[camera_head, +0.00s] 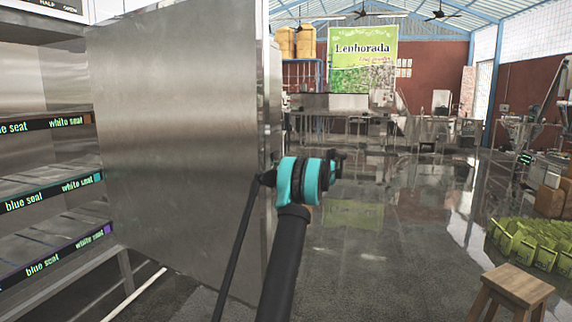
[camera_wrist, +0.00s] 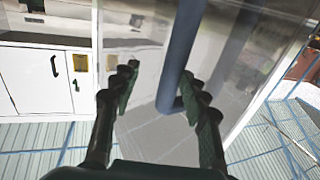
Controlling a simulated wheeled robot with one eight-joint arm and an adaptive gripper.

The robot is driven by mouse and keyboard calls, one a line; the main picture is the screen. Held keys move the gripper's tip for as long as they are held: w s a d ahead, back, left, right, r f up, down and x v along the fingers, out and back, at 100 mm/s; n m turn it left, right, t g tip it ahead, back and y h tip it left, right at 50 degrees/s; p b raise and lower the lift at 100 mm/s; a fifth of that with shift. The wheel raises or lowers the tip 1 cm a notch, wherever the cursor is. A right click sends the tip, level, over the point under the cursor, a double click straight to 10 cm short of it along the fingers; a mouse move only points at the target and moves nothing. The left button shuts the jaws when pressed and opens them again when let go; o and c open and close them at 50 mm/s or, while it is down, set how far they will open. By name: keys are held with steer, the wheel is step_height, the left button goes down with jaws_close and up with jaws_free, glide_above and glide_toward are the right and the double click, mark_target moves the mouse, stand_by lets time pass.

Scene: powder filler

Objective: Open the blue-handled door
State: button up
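A blue-grey bar handle (camera_wrist: 180,55) runs down the wrist view and bends at its lower end toward a shiny grey door panel (camera_wrist: 232,75). My gripper (camera_wrist: 158,82) is open, with one dark finger on each side of the handle's lower part. The handle lies nearer the right finger; I cannot tell whether they touch. In the head view, a large flat metal panel (camera_head: 175,130) stands upright at left, and my arm reaches forward past its right edge. I cannot tell whether this panel is the door. The handle does not show in the head view, and my fingers are not clear there.
Metal shelves (camera_head: 45,215) labelled blue seat and white seat stand at left. A wooden stool (camera_head: 515,287) and green bags (camera_head: 530,243) are at right. The floor (camera_head: 400,230) between is open. White cabinets (camera_wrist: 40,85) show left in the wrist view.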

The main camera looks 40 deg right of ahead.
steer(key=w+d, duration=0.1)
steer(key=d, duration=0.9)
steer(key=shift+w, duration=0.35)
stand_by(0.4)
